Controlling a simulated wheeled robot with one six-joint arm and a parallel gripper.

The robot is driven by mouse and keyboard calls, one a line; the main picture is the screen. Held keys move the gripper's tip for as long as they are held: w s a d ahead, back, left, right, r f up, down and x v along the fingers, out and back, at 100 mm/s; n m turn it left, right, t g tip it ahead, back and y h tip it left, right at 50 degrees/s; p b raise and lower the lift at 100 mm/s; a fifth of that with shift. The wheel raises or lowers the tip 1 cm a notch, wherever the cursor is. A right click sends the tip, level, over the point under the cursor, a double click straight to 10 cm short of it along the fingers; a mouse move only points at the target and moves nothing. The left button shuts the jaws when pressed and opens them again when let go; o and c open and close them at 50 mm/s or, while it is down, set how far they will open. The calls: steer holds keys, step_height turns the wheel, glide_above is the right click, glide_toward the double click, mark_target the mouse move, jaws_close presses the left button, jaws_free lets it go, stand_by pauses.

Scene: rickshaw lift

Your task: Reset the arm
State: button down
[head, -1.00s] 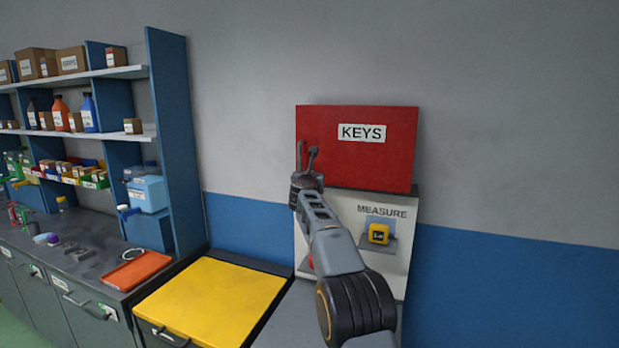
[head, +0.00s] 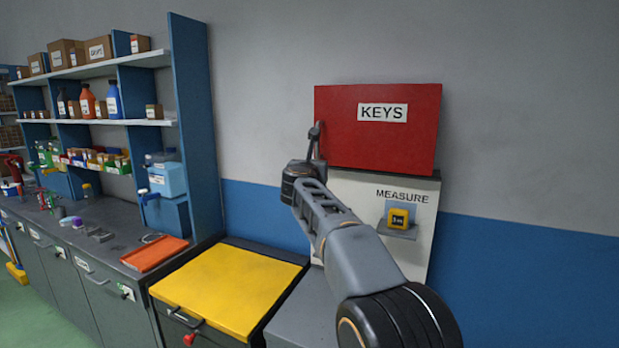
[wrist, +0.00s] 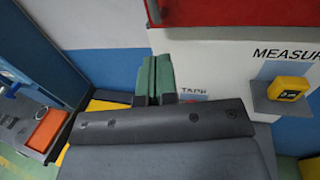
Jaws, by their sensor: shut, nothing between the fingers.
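My gripper (head: 316,135) is at the end of my raised arm, in front of the lower left part of the red KEYS box (head: 345,150). Its fingers look closed together and hold nothing. In the wrist view the two green fingers (wrist: 154,78) are side by side, in front of the white board below the red box. My arm hides part of the board's left side.
A yellow tape measure (head: 398,217) sits on a small ledge under the MEASURE label. The yellow-topped cabinet (head: 230,290) stands left of the board. An orange tray (head: 154,253) lies on the workbench. Blue shelves (head: 195,120) hold boxes and bottles.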

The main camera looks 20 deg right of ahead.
steer(key=a+f+n+y, duration=0.8)
steer(key=a+n+y, duration=0.15)
steer(key=n, duration=0.85)
steer(key=s+a+f+n+g+y, duration=0.35)
steer(key=s+f+n, duration=0.55)
steer(key=n, duration=0.3)
steer(key=s+d+f+n+g+h, duration=0.1)
steer(key=s+d+f+n+g, duration=0.1)
steer(key=s, duration=0.7)
steer(key=s+d+f+n+g+h, duration=0.2)
steer(key=s+f+n, duration=0.3)
steer(key=s+f, duration=0.3)
steer(key=s+d+f+n+g+h, duration=0.1)
steer(key=s+d+f+n+g, duration=0.2)
steer(key=s, duration=0.8)
steer(key=shift+s+f+n+g+h, duration=0.3)
steer(key=shift+f+n+g+h, duration=0.1)
steer(key=shift+f+n+g, duration=0.45)
